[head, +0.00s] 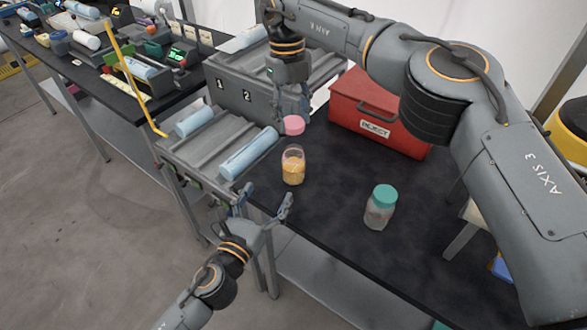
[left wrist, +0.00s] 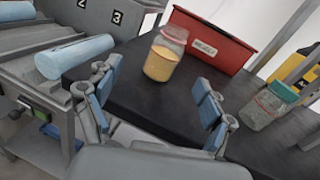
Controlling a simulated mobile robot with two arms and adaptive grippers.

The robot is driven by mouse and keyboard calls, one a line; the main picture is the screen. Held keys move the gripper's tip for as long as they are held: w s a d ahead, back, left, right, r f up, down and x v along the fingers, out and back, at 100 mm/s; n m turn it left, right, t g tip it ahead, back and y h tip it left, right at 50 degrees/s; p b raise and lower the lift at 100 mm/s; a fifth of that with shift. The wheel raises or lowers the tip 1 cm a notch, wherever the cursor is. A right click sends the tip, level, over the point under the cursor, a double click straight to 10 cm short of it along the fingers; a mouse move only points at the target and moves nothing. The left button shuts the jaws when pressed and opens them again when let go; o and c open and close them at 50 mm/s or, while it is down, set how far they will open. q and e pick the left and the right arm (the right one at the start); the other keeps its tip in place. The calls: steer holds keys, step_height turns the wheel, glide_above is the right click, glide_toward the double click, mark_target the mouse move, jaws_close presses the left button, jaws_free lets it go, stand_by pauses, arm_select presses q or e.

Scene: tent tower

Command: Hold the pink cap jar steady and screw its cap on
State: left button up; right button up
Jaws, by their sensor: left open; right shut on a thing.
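An open clear jar (head: 293,166) with yellow-orange contents stands upright on the black table. It also shows in the left wrist view (left wrist: 163,58), ahead of the open fingers. My right gripper (head: 292,112) is shut on a pink cap (head: 293,125) and holds it above and behind the jar, apart from it. My left gripper (head: 262,208) is open and empty at the table's near edge, in front of the jar. In the left wrist view its two fingers (left wrist: 157,100) are spread wide, with nothing between them.
A teal-capped jar (head: 380,207) stands to the right on the table. A red reject bin (head: 372,118) is at the back. Grey racks with blue rolls (head: 248,153) lie left of the jar. My right arm spans the upper right. The table's front middle is clear.

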mark_target(294, 162)
arm_select(q)
steer(key=shift+d+m+h, duration=0.5)
steer(key=shift+d+m, duration=0.05)
steer(key=shift+m, duration=0.35)
arm_select(e)
steer(key=shift+d, duration=0.1)
arm_select(q)
steer(key=shift+s, duration=0.1)
steer(key=x, duration=1.2)
steer(key=shift+f, duration=0.2)
jaws_close()
arm_select(e)
steer(key=shift+f, duration=2.4)
